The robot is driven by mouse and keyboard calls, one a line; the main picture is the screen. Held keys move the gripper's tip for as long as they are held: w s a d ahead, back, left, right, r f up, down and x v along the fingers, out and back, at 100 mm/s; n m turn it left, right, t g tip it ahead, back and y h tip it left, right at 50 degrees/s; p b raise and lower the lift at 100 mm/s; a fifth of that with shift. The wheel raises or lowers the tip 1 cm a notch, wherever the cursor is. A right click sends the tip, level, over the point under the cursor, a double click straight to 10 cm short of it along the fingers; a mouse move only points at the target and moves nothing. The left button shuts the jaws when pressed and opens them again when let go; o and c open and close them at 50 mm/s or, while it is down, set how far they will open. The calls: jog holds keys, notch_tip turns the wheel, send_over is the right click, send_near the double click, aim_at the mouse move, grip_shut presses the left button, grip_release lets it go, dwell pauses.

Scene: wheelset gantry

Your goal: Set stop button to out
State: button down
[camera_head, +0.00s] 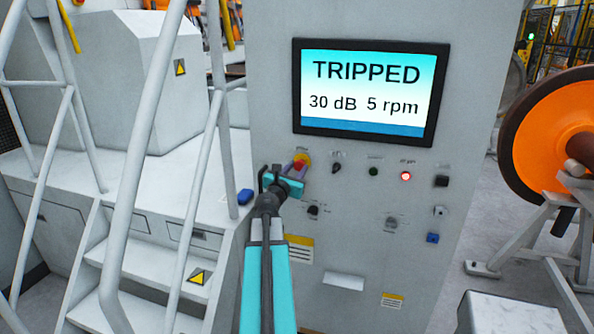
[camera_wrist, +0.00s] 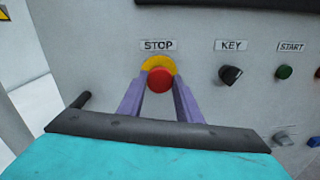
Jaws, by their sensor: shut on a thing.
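The stop button (camera_wrist: 160,80) is a red mushroom head on a yellow surround, under a STOP label on the grey panel. It also shows in the head view (camera_head: 298,165), partly hidden by my gripper. My gripper (camera_wrist: 160,90) has its two purple fingers at the left and right sides of the red head, shut on it. In the head view, my gripper (camera_head: 297,168) is at the upper left of the control row. Whether the button is in or out I cannot tell.
The screen (camera_head: 371,88) above reads TRIPPED, 30 dB, 5 rpm. The key switch (camera_wrist: 231,75) and green start button (camera_wrist: 284,72) sit to the right of the stop button. A red lamp (camera_head: 405,176) is lit. White railings (camera_head: 195,170) stand left of the panel.

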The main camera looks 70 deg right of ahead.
jog(key=c, duration=1.3)
grip_release()
jog(key=shift+o, duration=0.2)
jog(key=shift+a, duration=0.1)
